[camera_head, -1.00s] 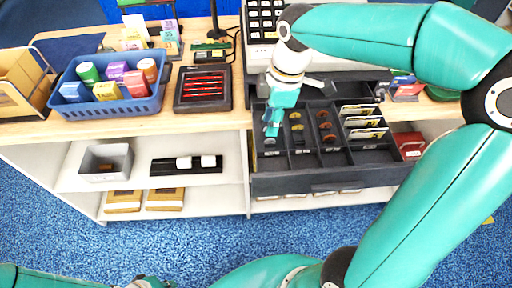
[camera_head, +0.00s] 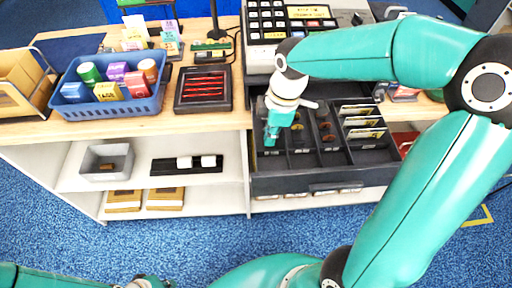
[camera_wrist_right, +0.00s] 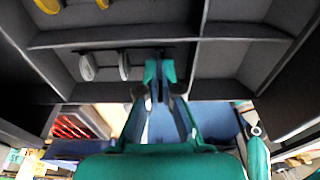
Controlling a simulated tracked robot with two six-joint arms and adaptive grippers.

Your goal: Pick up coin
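The open dark cash drawer (camera_head: 300,185) holds coins in its compartments. Two silver coins (camera_wrist_right: 87,67) stand on edge in one compartment in the right wrist view. Gold coins (camera_wrist_right: 48,6) show in the compartment beyond, and brown coins (camera_head: 326,125) further right in the head view. My right gripper (camera_head: 270,138) points down into the drawer's left part. In the wrist view its teal fingertips (camera_wrist_right: 160,75) are close together beside the silver coins. I cannot tell whether anything is between them. My left gripper (camera_head: 148,282) shows only partly at the bottom edge.
Banknotes (camera_head: 362,122) stand in the drawer's right compartments. The cash register (camera_head: 300,25) is behind it. A blue basket (camera_head: 110,106) of small boxes and a dark tray of red pens (camera_head: 204,88) stand to the left. A grey bin (camera_head: 106,162) is on the shelf below.

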